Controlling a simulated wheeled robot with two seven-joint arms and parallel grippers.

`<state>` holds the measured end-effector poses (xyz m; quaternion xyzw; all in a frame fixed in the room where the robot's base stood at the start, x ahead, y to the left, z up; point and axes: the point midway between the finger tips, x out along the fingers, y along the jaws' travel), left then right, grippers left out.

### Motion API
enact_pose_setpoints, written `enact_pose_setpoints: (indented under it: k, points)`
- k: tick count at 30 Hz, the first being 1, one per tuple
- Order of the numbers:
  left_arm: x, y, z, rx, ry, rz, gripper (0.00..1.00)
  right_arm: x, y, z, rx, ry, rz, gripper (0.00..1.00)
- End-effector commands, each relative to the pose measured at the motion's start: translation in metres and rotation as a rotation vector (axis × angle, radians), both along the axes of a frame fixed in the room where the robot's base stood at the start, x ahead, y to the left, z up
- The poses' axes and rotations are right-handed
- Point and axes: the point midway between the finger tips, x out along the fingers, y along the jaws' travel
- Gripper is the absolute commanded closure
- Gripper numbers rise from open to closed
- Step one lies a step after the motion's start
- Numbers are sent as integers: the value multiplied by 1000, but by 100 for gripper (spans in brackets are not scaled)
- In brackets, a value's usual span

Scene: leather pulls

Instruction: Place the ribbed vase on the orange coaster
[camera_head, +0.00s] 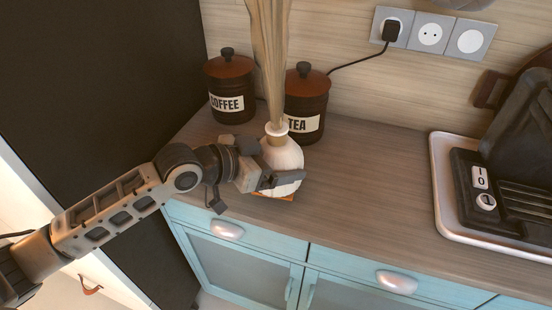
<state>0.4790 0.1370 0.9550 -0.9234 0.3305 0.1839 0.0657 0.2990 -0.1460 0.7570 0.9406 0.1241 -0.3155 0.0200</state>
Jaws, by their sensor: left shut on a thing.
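The ribbed vase (284,155) is white with a narrow neck and holds a bunch of tall dry stalks. It stands upright near the front left of the wooden counter. The orange coaster (287,197) shows as a thin edge below the vase; the rest of it is hidden. I cannot tell whether the vase touches it. My left gripper (281,181) reaches in from the left and is shut on the vase's lower body, with one finger across its front. My right gripper is not in view.
A coffee canister (231,88) and a tea canister (306,103) stand close behind the vase. A white tray (441,190) with a dark appliance (512,185) is at the right. The counter (375,170) between vase and tray is clear. A dark tall panel (100,80) stands left.

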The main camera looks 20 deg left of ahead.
Motion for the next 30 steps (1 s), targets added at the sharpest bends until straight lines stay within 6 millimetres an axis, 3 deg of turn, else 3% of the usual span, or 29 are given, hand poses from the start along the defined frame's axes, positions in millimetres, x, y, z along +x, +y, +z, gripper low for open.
enact_pose_setpoints:
  k: [2,3,14,26,30]
  points:
    - [0,0,-1,-1,-3,0,46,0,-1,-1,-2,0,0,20]
    - [0,0,-2,1,1,0,0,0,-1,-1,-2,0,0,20]
    - [-5,6,2,4,0,2,0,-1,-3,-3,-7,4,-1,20]
    - [-66,53,32,10,5,-3,0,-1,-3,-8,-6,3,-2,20]
    - [-76,64,38,4,7,6,0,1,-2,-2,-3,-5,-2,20]
